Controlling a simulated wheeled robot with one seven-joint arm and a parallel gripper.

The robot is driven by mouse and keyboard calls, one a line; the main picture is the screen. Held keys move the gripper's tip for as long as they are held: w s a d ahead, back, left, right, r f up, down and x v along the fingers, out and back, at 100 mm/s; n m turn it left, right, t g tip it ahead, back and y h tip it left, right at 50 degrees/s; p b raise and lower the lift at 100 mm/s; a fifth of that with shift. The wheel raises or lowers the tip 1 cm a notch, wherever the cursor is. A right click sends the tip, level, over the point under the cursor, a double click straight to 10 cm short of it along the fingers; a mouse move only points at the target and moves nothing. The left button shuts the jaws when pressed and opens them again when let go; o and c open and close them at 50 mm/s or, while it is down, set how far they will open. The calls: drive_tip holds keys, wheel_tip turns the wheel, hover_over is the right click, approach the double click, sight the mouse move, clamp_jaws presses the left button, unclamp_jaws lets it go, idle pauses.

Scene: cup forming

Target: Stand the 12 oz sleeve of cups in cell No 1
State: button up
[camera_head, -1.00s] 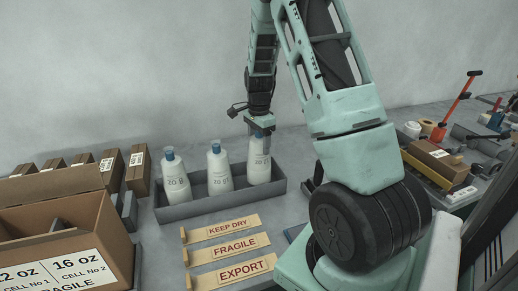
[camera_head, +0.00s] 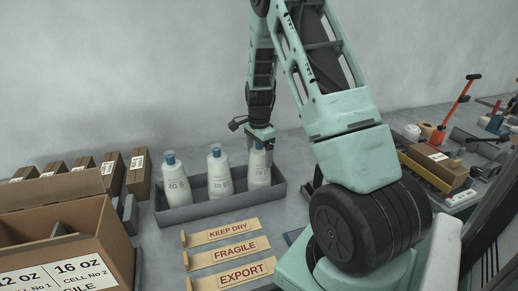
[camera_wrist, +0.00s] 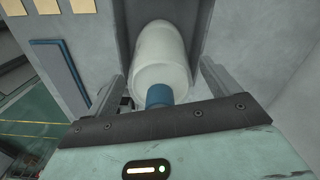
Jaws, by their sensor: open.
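Three white sleeves of cups with blue ends up stand in a grey tray (camera_head: 205,211): left (camera_head: 176,186), middle (camera_head: 219,173) and right (camera_head: 259,171). Their printed sizes look inverted; I cannot surely read which is 12 oz. My gripper (camera_head: 261,142) is open at the top of the right sleeve. In the wrist view this sleeve (camera_wrist: 160,58) and its blue end (camera_wrist: 159,96) lie between my spread fingers (camera_wrist: 160,88), with gaps at both sides. An open carton (camera_head: 98,235) at left has a label reading 12 oz and 16 oz, Cell No 2; its cells are mostly hidden.
Boards reading KEEP DRY (camera_head: 222,232), FRAGILE (camera_head: 230,251) and EXPORT (camera_head: 236,273) lie before the tray. Several brown boxes (camera_head: 138,175) stand behind the carton. Tools and a box (camera_head: 437,163) crowd the right. A wall rises behind the tray.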

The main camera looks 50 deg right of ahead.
drive_tip(key=shift+f, duration=0.1)
drive_tip(key=shift+r+b, duration=0.3)
drive_tip(key=shift+r, duration=0.1)
wheel_tip(320, 180, up, 17)
drive_tip(key=b, duration=0.2)
drive_tip(key=shift+w+a, duration=0.15)
drive_tip(key=shift+a, duration=0.05)
drive_tip(key=s+a+f+n+y, duration=0.15)
drive_tip(key=a+n, duration=0.55)
drive_tip(key=a, duration=0.8)
drive_tip(key=s+a+f+n, duration=0.2)
drive_tip(key=a+n, duration=0.6)
drive_tip(key=a, duration=0.8)
drive_tip(key=s+a+f+n, duration=0.2)
drive_tip(key=s+a+n, duration=0.4)
drive_tip(key=s, duration=0.4)
drive_tip(key=s+a+f+n, duration=0.1)
drive_tip(key=s+a+n, duration=0.5)
drive_tip(key=s+n, duration=0.2)
drive_tip(key=shift+s+a+f+h, duration=0.4)
drive_tip(key=shift+s+h, duration=0.05)
drive_tip(key=shift+s, duration=0.4)
drive_tip(key=shift+w+r, duration=0.1)
drive_tip(key=shift+c, duration=0.2)
